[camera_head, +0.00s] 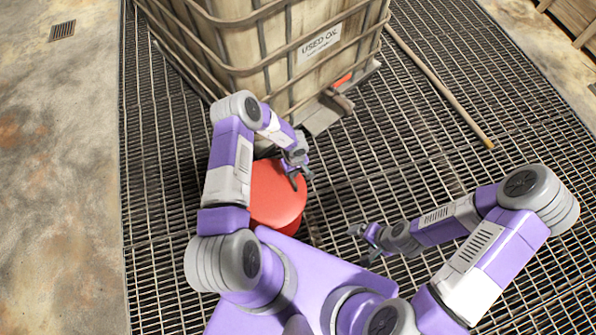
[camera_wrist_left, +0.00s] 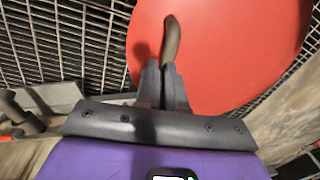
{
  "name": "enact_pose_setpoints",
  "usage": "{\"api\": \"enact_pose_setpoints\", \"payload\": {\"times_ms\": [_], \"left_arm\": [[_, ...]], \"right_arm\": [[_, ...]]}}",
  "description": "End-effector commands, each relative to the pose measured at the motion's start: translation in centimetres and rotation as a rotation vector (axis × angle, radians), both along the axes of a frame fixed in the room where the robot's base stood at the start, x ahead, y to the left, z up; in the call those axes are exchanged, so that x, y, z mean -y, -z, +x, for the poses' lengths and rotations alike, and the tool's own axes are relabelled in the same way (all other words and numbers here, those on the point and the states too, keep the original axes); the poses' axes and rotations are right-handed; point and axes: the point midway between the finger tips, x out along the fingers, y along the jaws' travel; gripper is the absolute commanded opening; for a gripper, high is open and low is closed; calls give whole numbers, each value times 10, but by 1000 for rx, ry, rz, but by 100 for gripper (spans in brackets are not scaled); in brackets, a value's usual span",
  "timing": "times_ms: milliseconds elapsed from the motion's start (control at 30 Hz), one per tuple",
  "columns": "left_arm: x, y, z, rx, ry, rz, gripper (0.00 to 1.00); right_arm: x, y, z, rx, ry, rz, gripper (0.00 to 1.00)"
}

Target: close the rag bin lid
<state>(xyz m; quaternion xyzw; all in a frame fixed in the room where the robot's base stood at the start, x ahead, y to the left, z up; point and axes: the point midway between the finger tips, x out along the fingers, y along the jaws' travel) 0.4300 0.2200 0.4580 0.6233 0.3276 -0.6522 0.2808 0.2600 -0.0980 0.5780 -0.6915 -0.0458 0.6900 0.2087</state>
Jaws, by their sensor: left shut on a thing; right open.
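The red round lid of the rag bin (camera_head: 277,192) shows just in front of my base. A little of the bin's red side shows below its edge; I cannot tell whether the lid sits flat on the rim. My left gripper (camera_head: 297,178) is over the lid's right part. In the left wrist view the lid (camera_wrist_left: 235,50) fills the upper right, and my left gripper (camera_wrist_left: 168,65) is shut on a dark, slim handle (camera_wrist_left: 172,38) standing out against the red. My right gripper (camera_head: 362,240) is open and empty, right of the bin and apart from it.
A caged used oil tank (camera_head: 290,50) stands just behind the bin. A long wooden pole (camera_head: 440,88) lies on the grating floor (camera_head: 400,130) at the right. The grating right of the bin is mostly clear. Bare concrete lies left.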

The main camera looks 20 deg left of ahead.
Motion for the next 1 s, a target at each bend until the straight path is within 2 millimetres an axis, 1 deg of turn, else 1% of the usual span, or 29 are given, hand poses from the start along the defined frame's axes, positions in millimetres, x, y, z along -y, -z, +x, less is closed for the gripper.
{"api": "enact_pose_setpoints", "payload": {"times_ms": [33,100,367,467,567,800,900,1000], "left_arm": [[-2,5,-3,0,-7,-7,0],[-3,6,-4,1,-11,-8,0],[-4,8,-5,0,-13,-9,0],[-3,5,-5,0,-12,-9,0],[-3,-7,-4,2,-13,-9,0],[-2,-53,0,8,-13,-5,0],[-1,-66,1,9,-14,-5,0],[-1,-73,1,8,-14,-4,0]], "right_arm": [[0,1,0,0,0,0,88],[0,1,0,0,0,0,88],[0,1,0,1,-1,1,88],[0,0,0,1,-1,1,88],[0,-5,0,1,-1,1,88],[0,-23,0,0,-1,0,88],[0,-28,0,0,-1,0,88],[0,-31,0,0,-1,0,88]]}}
